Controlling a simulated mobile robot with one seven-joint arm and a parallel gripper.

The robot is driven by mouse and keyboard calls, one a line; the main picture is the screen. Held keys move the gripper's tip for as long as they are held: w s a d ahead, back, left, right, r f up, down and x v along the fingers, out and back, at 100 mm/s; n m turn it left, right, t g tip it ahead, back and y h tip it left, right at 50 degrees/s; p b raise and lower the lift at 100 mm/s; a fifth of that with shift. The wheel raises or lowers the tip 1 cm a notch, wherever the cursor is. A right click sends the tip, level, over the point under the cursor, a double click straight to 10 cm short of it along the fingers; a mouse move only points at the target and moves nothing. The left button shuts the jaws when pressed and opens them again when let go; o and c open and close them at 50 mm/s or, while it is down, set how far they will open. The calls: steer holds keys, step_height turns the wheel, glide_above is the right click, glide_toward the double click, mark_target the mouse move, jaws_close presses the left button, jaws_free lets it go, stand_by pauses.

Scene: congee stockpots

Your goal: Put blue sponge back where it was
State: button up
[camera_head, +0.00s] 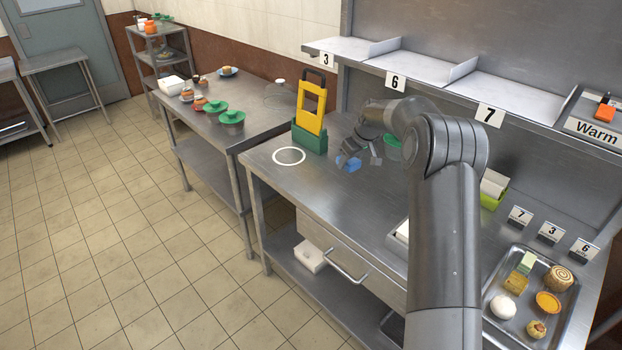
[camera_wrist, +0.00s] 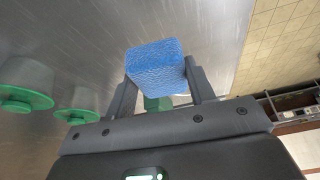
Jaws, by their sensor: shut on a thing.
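The blue sponge (camera_wrist: 155,66) is a small block held between the two fingers of my gripper (camera_wrist: 159,75) in the wrist view. In the head view the sponge (camera_head: 352,164) shows small and blue at the end of my gripper (camera_head: 356,158), over the steel counter (camera_head: 345,195). I cannot tell whether it touches the counter. A white ring (camera_head: 276,156) is marked on the counter to the left of the sponge.
A yellow holder with a green base (camera_head: 309,140) stands just left of my gripper, behind the ring. A green container (camera_head: 393,150) is partly hidden by my arm. A tray (camera_head: 493,312) of food lies front right. Counter in front of the sponge is clear.

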mark_target(310, 176)
steer(key=w+a+m, duration=0.1)
steer(key=w+r+m+h, duration=0.1)
steer(key=shift+a+r+m+t, duration=0.2)
steer(key=shift+a+m+t, duration=0.1)
steer(key=shift+a+m, duration=0.1)
steer(key=shift+c, duration=0.2)
steer(key=shift+a+f, duration=0.1)
steer(key=shift+a, duration=0.05)
steer(key=shift+o, duration=0.2)
steer(key=w+a+f, duration=0.1)
steer(key=a+f, duration=0.1)
steer(key=a, duration=0.1)
steer(key=w+a+f, duration=0.1)
steer(key=a+f, duration=0.1)
steer(key=a, duration=0.2)
steer(key=w+a+f, duration=0.2)
steer(key=a, duration=0.1)
steer(key=shift+a+f, duration=0.25)
steer(key=shift+f, duration=2.1)
steer(key=shift+f, duration=0.1)
steer(key=o, duration=1)
steer(key=v, duration=1.2)
steer(key=shift+r, duration=0.2)
